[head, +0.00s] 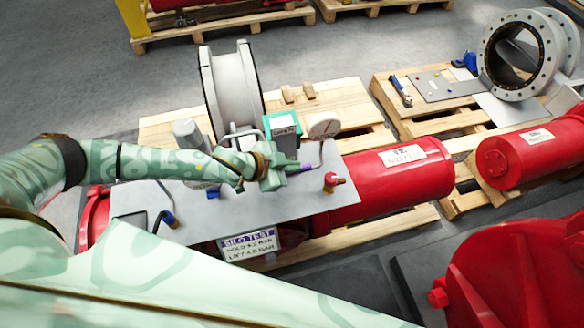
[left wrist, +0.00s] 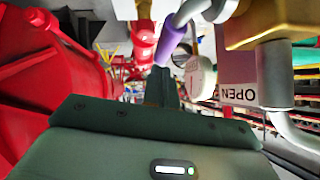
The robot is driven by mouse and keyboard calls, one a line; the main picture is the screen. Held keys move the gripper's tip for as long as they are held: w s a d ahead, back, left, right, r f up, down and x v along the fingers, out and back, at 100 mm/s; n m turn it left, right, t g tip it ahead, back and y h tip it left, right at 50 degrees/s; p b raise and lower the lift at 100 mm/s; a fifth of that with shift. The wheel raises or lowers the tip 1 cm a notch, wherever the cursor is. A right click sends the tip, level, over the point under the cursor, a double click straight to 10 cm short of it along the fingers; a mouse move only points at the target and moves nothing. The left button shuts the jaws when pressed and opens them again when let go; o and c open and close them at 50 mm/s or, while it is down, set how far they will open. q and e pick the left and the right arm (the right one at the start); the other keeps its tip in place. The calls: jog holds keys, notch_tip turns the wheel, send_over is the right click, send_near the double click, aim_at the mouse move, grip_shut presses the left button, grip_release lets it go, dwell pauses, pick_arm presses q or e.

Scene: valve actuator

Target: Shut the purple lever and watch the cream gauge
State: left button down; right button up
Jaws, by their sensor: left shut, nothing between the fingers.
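The purple lever (head: 307,167) shows in the head view as a short purple piece just right of my left gripper (head: 288,168). In the left wrist view the purple lever (left wrist: 172,42) rises beyond my left fingers (left wrist: 163,78), which are shut with nothing between them. The fingertips are close below the lever's sleeve; I cannot tell whether they touch. The cream gauge (head: 324,126) stands behind and right of the gripper. It also shows in the left wrist view (left wrist: 200,76), seen partly from the side; its reading is too small to tell. My right gripper is out of view.
A grey plate (head: 225,215) lies over a red cylinder (head: 400,172). A green-framed box (head: 283,128) and a white flanged spool (head: 232,85) stand behind my left arm. A red-capped fitting (head: 331,180) stands near the plate's right end.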

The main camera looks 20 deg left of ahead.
pick_arm(q)
jog(key=shift+w+f, duration=0.15)
jog(key=shift+f, duration=0.3)
